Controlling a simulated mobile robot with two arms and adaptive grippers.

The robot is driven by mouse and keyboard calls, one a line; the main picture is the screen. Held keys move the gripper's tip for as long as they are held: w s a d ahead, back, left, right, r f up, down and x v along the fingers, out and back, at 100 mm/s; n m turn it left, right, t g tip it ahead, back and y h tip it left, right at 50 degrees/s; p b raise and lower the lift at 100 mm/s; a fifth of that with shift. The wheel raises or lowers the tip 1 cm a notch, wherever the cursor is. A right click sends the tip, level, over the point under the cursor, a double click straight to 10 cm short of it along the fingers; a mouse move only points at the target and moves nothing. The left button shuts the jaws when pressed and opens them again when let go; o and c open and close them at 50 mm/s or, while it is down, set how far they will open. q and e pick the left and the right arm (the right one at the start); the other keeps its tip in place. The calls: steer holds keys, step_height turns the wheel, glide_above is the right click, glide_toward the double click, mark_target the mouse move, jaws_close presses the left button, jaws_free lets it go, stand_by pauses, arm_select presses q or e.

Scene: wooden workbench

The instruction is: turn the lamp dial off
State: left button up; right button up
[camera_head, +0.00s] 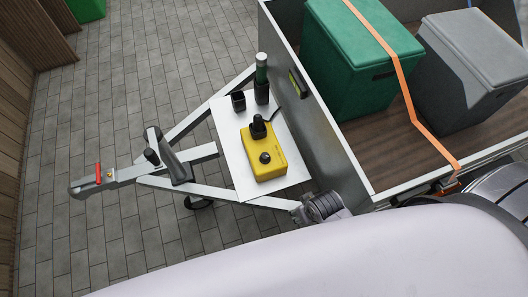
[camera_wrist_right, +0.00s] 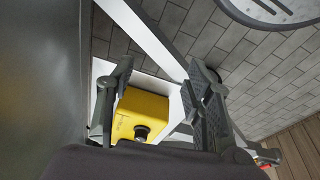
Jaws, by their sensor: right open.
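A yellow box (camera_head: 264,170) sits on a white plate (camera_head: 231,155) on the trailer's drawbar. A round black dial (camera_head: 265,157) is on its top, and a taller black fitting with a cable (camera_head: 258,127) stands at its far end. My right gripper (camera_head: 322,208) is just to the right of the plate's near corner, apart from the box; its fingers are hard to make out there. In the right wrist view the open right gripper (camera_wrist_right: 163,72) has the yellow box (camera_wrist_right: 146,106) between its spread fingers in the picture. The dial (camera_wrist_right: 141,133) shows near the gripper's base.
The grey trailer wall (camera_head: 310,125) rises close on the right. A green crate (camera_head: 365,60) and a grey crate (camera_head: 470,70) are inside the trailer.

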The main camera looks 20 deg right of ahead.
step_height(320, 180, up, 10)
steer(key=w, duration=0.1)
step_height(320, 180, up, 4)
steer(key=m+g, duration=0.3)
steer(key=m, duration=0.1)
glide_above(265, 155)
arm_select(q)
steer(key=f+b, duration=0.3)
steer(key=shift+d+f+b, duration=0.25)
steer(key=shift+d+b, duration=0.05)
steer(key=shift+d, duration=0.05)
arm_select(e)
step_height(265, 155, down, 18)
steer(key=shift+r, duration=0.25)
jaws_close()
